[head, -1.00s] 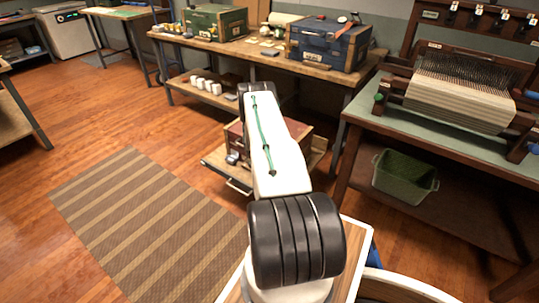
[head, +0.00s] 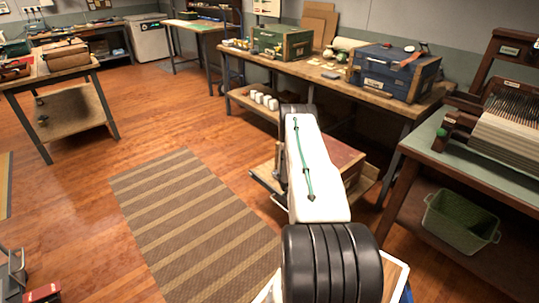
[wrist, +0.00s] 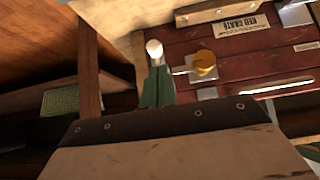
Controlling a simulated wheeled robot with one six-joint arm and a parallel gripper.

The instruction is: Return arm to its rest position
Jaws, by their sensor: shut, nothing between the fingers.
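My arm (head: 312,180), white with a green cable and black joints, reaches forward from the bottom of the head view. Its far end is hidden behind its own black joint there. In the wrist view my gripper (wrist: 156,72) shows as narrow green fingers with a pale tip, above a beige and dark riveted body. The fingers are together and hold nothing.
The red crate also shows in the head view (head: 345,158), close beside my arm. A workbench (head: 330,80) with a green chest (head: 282,42) and a blue chest (head: 393,72) stands behind. A loom table (head: 465,170) is at right, with a green bin (head: 460,222) below. Floor and striped rug (head: 190,215) at left are open.

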